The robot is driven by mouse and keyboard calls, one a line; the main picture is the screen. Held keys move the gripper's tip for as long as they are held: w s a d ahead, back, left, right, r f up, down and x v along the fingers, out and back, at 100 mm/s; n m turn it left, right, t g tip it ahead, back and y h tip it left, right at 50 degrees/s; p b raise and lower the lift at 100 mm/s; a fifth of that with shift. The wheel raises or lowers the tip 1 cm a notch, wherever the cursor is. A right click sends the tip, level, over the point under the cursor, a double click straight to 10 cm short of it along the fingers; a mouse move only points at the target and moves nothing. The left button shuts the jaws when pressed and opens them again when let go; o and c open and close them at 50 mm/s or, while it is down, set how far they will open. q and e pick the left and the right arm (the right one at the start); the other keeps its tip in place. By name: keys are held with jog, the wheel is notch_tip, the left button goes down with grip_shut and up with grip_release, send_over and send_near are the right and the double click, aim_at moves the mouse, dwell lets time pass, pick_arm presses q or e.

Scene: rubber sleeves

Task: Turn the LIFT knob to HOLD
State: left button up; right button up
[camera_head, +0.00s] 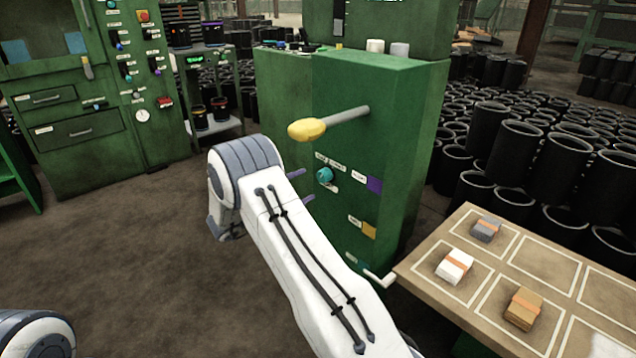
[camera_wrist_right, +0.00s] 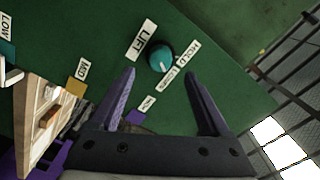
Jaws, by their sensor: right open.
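The teal LIFT knob (camera_head: 325,175) is on the front of the green cabinet (camera_head: 372,100), below a yellow-tipped lever. In the right wrist view the knob (camera_wrist_right: 160,57) has a LIFT label (camera_wrist_right: 141,40) on its left and a HOLD label (camera_wrist_right: 188,53) on its right. A smaller label lies below HOLD. A small pale mark shows on the knob, but its exact setting is unclear. My right gripper (camera_head: 302,186) is open, its purple fingers pointing at the panel just left of the knob. In the wrist view the fingers (camera_wrist_right: 161,74) are spread, with the knob beyond their gap.
The yellow-tipped lever (camera_head: 308,129) sticks out above the knob. Purple (camera_head: 374,185) and yellow (camera_head: 369,230) patches are lower on the panel. A wooden table (camera_head: 412,262) with several bundles stands at the right, near a white crank (camera_head: 380,278). Black sleeves (camera_head: 512,150) are stacked behind.

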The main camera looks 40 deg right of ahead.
aim_at(321, 178)
jog(key=d, duration=0.4)
jog(key=d+b, duration=0.1)
jog(key=d, duration=0.1)
jog(key=shift+w+d, duration=0.15)
jog(key=shift+w, duration=0.15)
jog(key=shift+c, duration=0.3)
grip_shut()
jog(key=shift+r+n+p, duration=0.15)
jog(key=shift+n+p, duration=0.45)
jog(key=shift+p, duration=0.2)
jog(key=n+p, duration=0.7)
jog(key=shift+n, duration=0.3)
jog(key=shift+n+p, duration=0.8)
jog(key=shift+n, duration=0.8)
jog(key=shift+f, duration=0.2)
